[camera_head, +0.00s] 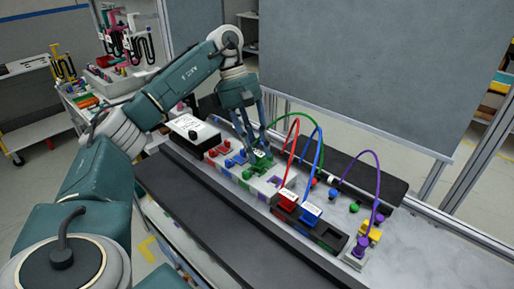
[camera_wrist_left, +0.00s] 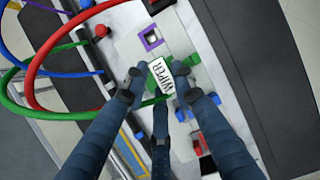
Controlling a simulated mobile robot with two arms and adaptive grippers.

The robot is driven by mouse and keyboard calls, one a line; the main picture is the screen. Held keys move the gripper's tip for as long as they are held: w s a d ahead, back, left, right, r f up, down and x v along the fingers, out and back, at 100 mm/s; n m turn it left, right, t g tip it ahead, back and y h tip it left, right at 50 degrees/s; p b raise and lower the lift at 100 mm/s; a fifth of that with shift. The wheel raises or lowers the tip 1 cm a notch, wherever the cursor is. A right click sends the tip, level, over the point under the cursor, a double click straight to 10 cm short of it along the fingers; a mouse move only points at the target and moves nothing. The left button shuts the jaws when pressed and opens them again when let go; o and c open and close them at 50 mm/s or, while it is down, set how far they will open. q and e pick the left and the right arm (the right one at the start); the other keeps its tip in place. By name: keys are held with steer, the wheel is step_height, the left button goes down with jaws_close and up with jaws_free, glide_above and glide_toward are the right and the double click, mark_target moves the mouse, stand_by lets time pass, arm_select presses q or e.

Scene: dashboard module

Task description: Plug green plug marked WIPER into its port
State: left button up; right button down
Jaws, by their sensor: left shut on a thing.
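The green plug (camera_head: 262,157) with a white label sits between the fingertips of my left gripper (camera_head: 255,146), over the middle of the dashboard module (camera_head: 230,172). In the left wrist view the plug's white label (camera_wrist_left: 163,76) reads WIPER, and my left gripper (camera_wrist_left: 158,78) is shut on it. A green cable runs from the plug in an arc to the right. Green parts show under and beside the plug, but my fingers and the label hide whether it is seated in a port. My right gripper is not in view.
Red (camera_head: 287,201) and blue (camera_head: 311,212) labelled plugs with arching cables stand right of the green plug. A purple port (camera_head: 274,181) is near it. A white-topped box (camera_head: 194,132) stands to the left. A purple cable (camera_head: 378,180) arches at the right end.

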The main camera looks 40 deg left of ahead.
arm_select(q)
steer(key=shift+p, duration=0.45)
stand_by(1.2)
steer(key=shift+f+b, duration=0.6)
steer(key=shift+f, duration=0.35)
steer(key=o, duration=1.1)
steer(key=v, duration=1.2)
steer(key=shift+f, duration=0.1)
